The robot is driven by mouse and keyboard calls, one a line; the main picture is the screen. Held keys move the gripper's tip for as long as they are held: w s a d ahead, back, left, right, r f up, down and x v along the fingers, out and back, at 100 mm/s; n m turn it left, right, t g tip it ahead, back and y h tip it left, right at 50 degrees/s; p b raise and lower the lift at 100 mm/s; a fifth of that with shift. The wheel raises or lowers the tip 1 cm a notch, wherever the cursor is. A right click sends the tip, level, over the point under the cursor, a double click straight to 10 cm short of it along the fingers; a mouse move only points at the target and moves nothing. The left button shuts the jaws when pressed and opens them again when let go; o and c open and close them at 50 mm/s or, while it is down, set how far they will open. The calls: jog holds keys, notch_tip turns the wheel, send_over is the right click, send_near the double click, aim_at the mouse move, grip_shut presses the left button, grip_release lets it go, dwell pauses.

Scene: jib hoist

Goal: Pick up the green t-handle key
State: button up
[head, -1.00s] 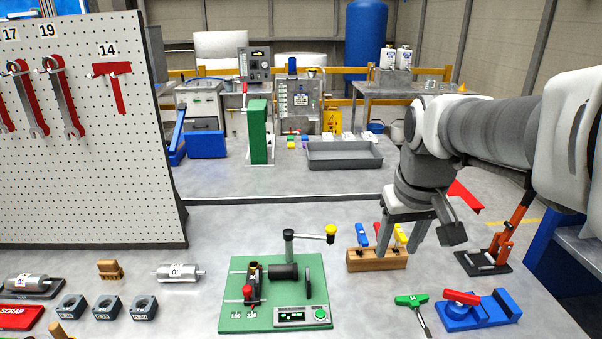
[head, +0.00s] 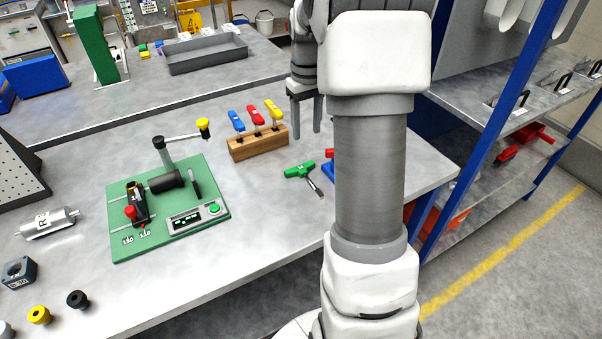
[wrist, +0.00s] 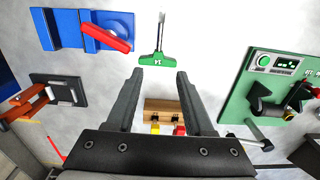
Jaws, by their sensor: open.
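The green t-handle key (head: 300,170) lies flat on the grey workbench, its green crossbar handle towards the wooden block and its metal shaft pointing to the lower right. In the wrist view the key (wrist: 156,58) lies just beyond my fingertips, its shaft pointing up the picture. My gripper (head: 306,116) is open and empty, above the bench between the wooden key block and my arm. In the wrist view its two fingers (wrist: 157,80) stand apart, with the key's handle ahead of the gap between them.
The wooden block (head: 262,142) with blue, red and yellow keys stands left of the green key. A blue fixture with a red lever (wrist: 75,29) is close beside it, mostly hidden by my arm in the head view. A green test plate (head: 165,240) lies further left.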

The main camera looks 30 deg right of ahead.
aim_at(307, 176)
notch_tip(307, 176, down, 15)
jog(key=shift+s+d+b, duration=0.1)
jog(key=shift+s+b, duration=0.05)
jog(key=shift+b, duration=0.8)
grip_shut()
